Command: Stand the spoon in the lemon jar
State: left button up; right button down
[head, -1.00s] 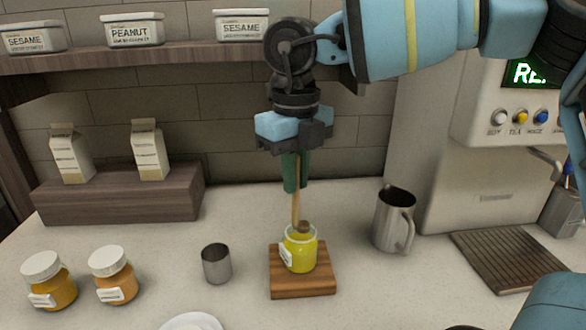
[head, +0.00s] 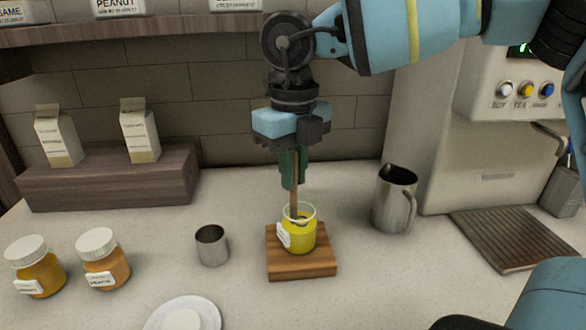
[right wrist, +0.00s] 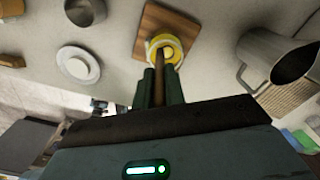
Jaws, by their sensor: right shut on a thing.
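The lemon jar (head: 301,236), a small open glass jar with yellow contents and a white label, stands upright on a wooden board (head: 287,269). My right gripper (head: 293,184) is above the jar, pointing down and shut on the wooden spoon (head: 295,203). The spoon is near upright, its lower end inside the jar mouth. The right wrist view also shows the spoon (right wrist: 160,77) running from between the fingers (right wrist: 158,88) into the jar (right wrist: 165,41). Whether it touches the jar's bottom is unclear. My left gripper is not in view.
A small metal cup (head: 211,245) stands left of the board, and a metal pitcher (head: 392,200) stands right of it. Two white-lidded jars, one of them orange (head: 103,262), are at the left. A white plate (head: 160,321) with a white round thing lies in front.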

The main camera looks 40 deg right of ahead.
jog(key=c, duration=1.4)
grip_release()
jog(key=shift+r, duration=3.9)
